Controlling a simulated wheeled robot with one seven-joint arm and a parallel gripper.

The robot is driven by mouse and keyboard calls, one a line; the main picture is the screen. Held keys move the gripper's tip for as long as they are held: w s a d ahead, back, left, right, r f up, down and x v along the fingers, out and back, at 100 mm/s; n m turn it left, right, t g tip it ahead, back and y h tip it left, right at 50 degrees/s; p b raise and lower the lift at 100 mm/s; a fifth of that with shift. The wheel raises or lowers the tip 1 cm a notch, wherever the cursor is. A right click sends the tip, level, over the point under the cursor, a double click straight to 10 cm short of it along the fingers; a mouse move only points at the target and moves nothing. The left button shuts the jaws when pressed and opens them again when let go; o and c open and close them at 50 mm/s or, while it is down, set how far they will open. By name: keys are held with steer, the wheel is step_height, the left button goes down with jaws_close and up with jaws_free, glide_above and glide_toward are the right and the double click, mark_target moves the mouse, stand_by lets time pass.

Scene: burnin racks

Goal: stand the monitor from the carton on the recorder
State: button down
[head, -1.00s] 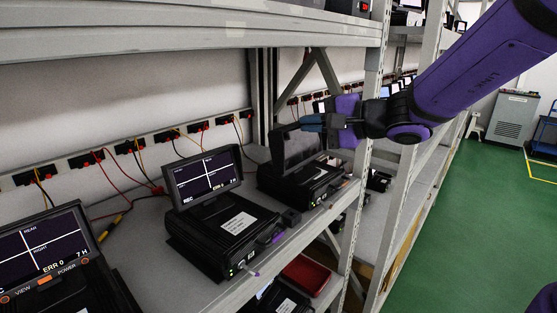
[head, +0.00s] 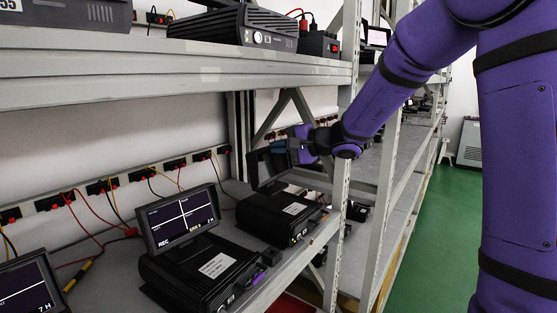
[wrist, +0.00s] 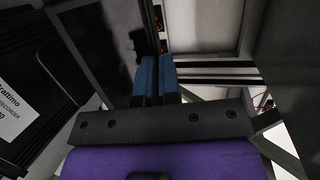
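The dark, blank monitor (head: 264,170) is upright, slightly tilted, at the back of the black recorder (head: 283,212) on the lower shelf. My gripper (head: 287,147) has its blue fingers at the monitor's upper right edge and is shut on it. In the wrist view the blue fingertips (wrist: 157,76) are close together at the edge of the dark monitor panel (wrist: 96,40). The recorder with its white label (wrist: 12,108) is at the left there. I cannot tell whether the monitor's foot touches the recorder. No carton is in view.
A neighbouring recorder (head: 205,270) carries a lit monitor (head: 180,218) to the left. Another lit monitor (head: 28,288) is at the lower left. The upper shelf (head: 180,70) passes above, and a perforated rack post (head: 338,200) stands right of the recorder. Cables hang along the back wall.

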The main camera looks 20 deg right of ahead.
mark_target(272, 160)
steer(key=shift+w+f, duration=0.15)
steer(key=shift+f, duration=1.75)
steer(key=c, duration=1.3)
jaws_free()
steer(key=shift+c, duration=0.2)
steer(key=shift+r, duration=0.1)
